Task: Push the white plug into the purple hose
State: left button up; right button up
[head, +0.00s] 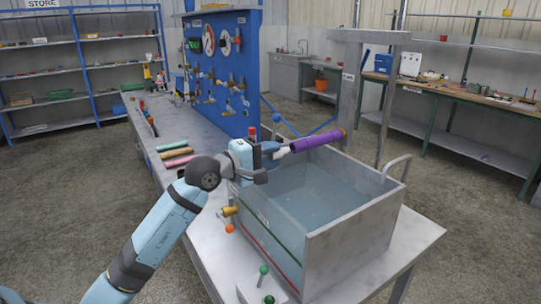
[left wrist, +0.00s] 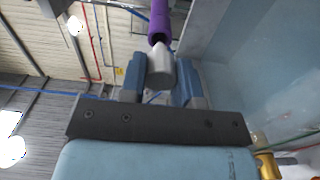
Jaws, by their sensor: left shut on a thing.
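The purple hose (head: 318,141) lies nearly level above the water tank, with a dark and yellowish far end. It also shows at the top of the left wrist view (left wrist: 159,18), its dark open end facing my gripper. My left gripper (head: 274,153) is shut on the white plug (head: 284,154), which shows as a pale cylinder between the fingers in the left wrist view (left wrist: 160,70). The plug is in line with the hose, its front at or very near the hose mouth. I cannot tell whether any of it is inside. My right gripper is out of view.
The grey tank (head: 352,211) with water is below the gripper and hose. A blue tool board (head: 225,75) stands behind on the grey bench. Coloured rolls (head: 176,152) lie left of the gripper. A brass valve (head: 229,211) sticks out at the tank's left side.

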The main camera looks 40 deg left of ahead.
aim_at(284, 151)
pick_arm(q)
jog(key=shift+w+d, duration=0.15)
jog(key=shift+w, duration=0.3)
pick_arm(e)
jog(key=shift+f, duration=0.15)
pick_arm(q)
jog(key=shift+b, duration=0.65)
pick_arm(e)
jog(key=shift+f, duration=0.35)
pick_arm(q)
jog(key=shift+w+d, duration=0.2)
jog(key=shift+w, duration=0.2)
dwell(1.0)
jog(key=shift+b, duration=0.4)
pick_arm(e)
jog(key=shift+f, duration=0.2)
pick_arm(q)
jog(key=shift+b+x, duration=0.3)
jog(key=shift+x, duration=0.55)
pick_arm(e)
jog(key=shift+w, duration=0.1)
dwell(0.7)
pick_arm(q)
jog(key=o, duration=1)
jog(key=shift+w+d, duration=0.1)
jog(key=shift+c, duration=0.2)
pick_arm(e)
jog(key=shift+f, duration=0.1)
